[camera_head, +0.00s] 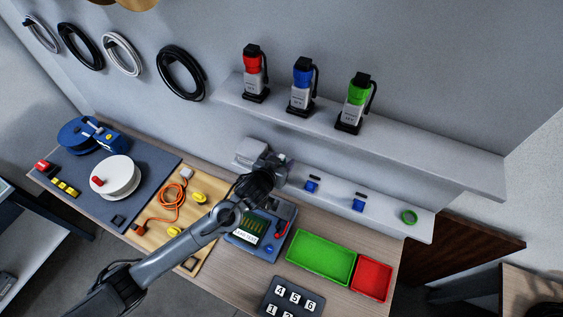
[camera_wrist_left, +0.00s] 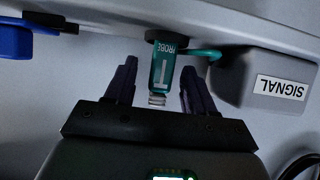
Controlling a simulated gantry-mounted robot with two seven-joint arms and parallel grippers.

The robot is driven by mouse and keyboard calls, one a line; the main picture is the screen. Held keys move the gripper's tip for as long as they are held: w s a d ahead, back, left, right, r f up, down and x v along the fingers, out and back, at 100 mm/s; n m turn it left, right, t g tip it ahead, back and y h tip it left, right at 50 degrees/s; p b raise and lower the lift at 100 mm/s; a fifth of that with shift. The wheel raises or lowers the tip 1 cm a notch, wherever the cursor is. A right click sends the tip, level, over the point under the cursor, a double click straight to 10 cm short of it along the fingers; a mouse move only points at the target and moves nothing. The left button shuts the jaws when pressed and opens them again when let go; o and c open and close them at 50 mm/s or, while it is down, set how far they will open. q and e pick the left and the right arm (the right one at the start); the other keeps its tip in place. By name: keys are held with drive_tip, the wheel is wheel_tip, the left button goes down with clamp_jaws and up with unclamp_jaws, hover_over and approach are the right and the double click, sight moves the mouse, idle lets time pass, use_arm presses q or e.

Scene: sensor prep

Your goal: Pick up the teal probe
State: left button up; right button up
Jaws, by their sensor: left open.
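The teal probe (camera_wrist_left: 163,68) shows in the left wrist view, labelled PROBE, with a ribbed metal end and a teal cable at its side. It hangs under a light shelf from a dark round holder (camera_wrist_left: 167,36). My left gripper (camera_wrist_left: 160,82) is open, with one dark finger on each side of the probe and a visible gap on both sides. In the head view my left gripper (camera_head: 273,166) is at the lower shelf, and it and the arm hide the probe. My right gripper is in neither view.
A grey SIGNAL box (camera_wrist_left: 262,78) stands close beside the gripper; the probe's cable runs to it. A blue object (camera_wrist_left: 22,40) is at the other side. Below are a green tray (camera_head: 347,268), a red tray (camera_head: 371,280) and a device with a display (camera_head: 247,238).

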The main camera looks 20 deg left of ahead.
use_arm(q)
drive_tip(key=shift+x, duration=1.3)
clamp_jaws()
drive_tip(key=shift+r, duration=0.15)
